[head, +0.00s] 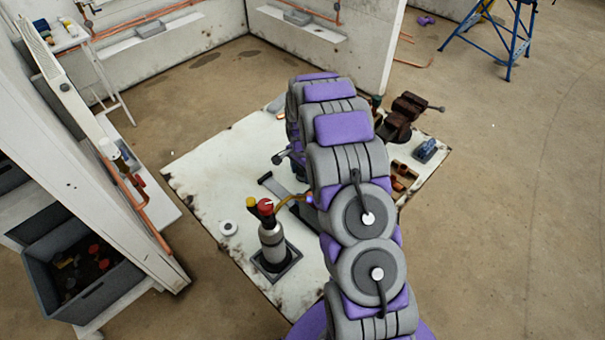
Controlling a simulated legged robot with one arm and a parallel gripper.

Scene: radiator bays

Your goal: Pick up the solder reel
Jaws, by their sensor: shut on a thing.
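My arm rises across the middle of the head view and bends down at its far end. Only part of my gripper (284,157) shows, dark and purple, left of the arm and over the white worktop (205,175). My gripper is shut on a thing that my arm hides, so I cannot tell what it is. A small white ring-shaped roll (228,228) lies flat on the worktop, apart from my gripper. I cannot tell whether it is the solder reel. No other reel is clearly visible.
A gas torch cylinder (271,243) with a red knob stands upright on the worktop. A brown vise (403,115), a blue object (425,150) and copper fittings (402,176) are on the right. A grey bin (85,275) and wall panel stand left. Floor is open right.

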